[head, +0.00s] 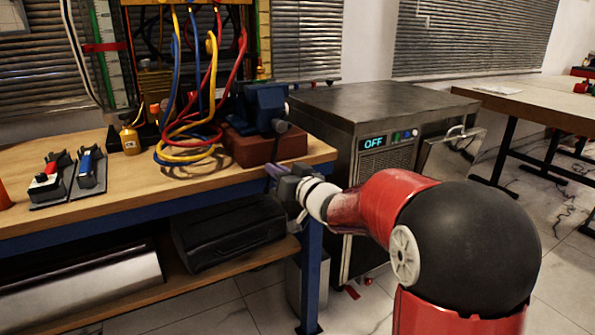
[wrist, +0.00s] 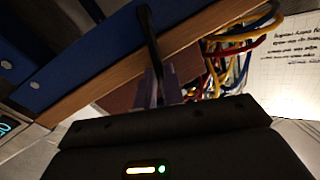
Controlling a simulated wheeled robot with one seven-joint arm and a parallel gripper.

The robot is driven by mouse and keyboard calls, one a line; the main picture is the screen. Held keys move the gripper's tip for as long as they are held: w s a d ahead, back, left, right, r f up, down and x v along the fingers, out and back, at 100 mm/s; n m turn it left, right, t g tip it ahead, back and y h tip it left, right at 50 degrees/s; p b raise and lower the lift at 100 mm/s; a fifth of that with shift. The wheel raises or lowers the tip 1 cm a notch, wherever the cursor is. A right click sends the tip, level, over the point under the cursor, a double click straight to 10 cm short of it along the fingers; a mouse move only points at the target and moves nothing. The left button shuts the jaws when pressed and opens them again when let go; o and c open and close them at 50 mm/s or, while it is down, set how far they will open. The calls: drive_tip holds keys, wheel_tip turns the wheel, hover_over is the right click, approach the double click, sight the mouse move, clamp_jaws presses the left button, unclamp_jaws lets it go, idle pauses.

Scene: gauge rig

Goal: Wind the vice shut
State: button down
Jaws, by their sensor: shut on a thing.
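The blue vice (head: 262,104) stands on a red-brown block (head: 262,150) at the right front corner of the wooden bench. Its screw end (head: 281,126) points toward my arm. My gripper (head: 276,172) is just below and in front of the block, by the bench's front edge. In the wrist view, a dark handle bar (wrist: 148,32) runs down into my gripper (wrist: 161,88), whose fingers are shut on it. The fingertips and gripped end of the bar are partly hidden and dark. The gap between the vice's jaws cannot be made out.
Yellow, blue and red hoses (head: 188,125) hang onto the bench left of the vice. A grey metal cabinet (head: 370,115) with a display reading OFF stands close on the right. A black case (head: 228,232) lies on the lower shelf. A blue bench leg (head: 312,270) is below my gripper.

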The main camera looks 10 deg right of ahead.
drive_tip(key=a+m, duration=0.2)
drive_tip(key=s+a+r+m, duration=0.1)
drive_tip(key=m, duration=0.1)
drive_tip(key=shift+t, duration=0.4)
drive_tip(key=a+m, duration=0.1)
drive_tip(key=r+m, duration=0.1)
drive_tip(key=m, duration=0.1)
drive_tip(key=shift+s+a+r+t, duration=0.2)
drive_tip(key=shift+s+a+t, duration=0.1)
drive_tip(key=shift+s+a, duration=0.1)
drive_tip(key=m, duration=0.1)
drive_tip(key=a+r+m, duration=0.1)
drive_tip(key=r+m+h, duration=0.1)
drive_tip(key=m, duration=0.1)
drive_tip(key=shift+s+a+r+t, duration=0.25)
drive_tip(key=shift+a+t, duration=0.15)
drive_tip(key=r+m, duration=0.1)
drive_tip(key=r+m+h, duration=0.1)
drive_tip(key=m, duration=0.1)
drive_tip(key=shift+s+a+r+t, duration=0.15)
drive_tip(key=shift+a+t, duration=0.15)
drive_tip(key=shift+a, duration=0.1)
drive_tip(key=c, duration=2.1)
unclamp_jaws()
drive_tip(key=shift+s+r+m, duration=0.1)
drive_tip(key=shift+r+m, duration=0.35)
drive_tip(key=shift+m, duration=0.15)
drive_tip(key=o, duration=0.6)
drive_tip(key=shift+f, duration=0.1)
